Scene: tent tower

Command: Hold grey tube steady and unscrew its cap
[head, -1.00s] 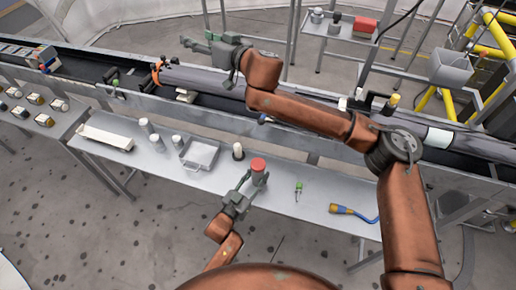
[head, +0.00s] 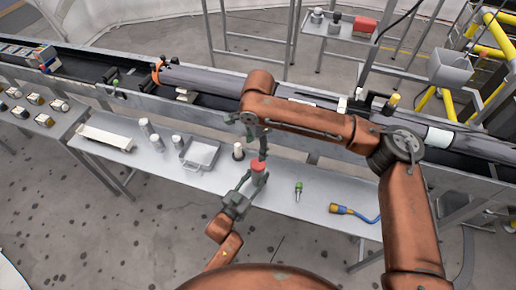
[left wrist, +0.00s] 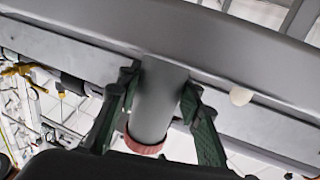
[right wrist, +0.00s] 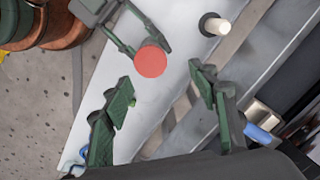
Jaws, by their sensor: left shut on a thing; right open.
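The grey tube (head: 257,180) stands roughly upright over the front table, with its round red cap (head: 258,165) on top. My left gripper (head: 245,190) is shut on the tube; in the left wrist view the tube (left wrist: 154,100) sits between both fingers, with the cap (left wrist: 144,146) at its near end. My right gripper (head: 262,146) is open just above the cap, pointing down. In the right wrist view the cap (right wrist: 150,61) lies ahead of the open right fingers (right wrist: 160,92), apart from both. The cap hides most of the tube there.
A white-topped dark peg (head: 239,151) stands close behind the tube. A metal tray (head: 200,154) and grey cylinders are left on the table (head: 285,178). A green-topped tool (head: 298,190) and a blue-yellow connector (head: 342,210) lie right. The conveyor (head: 205,100) runs behind.

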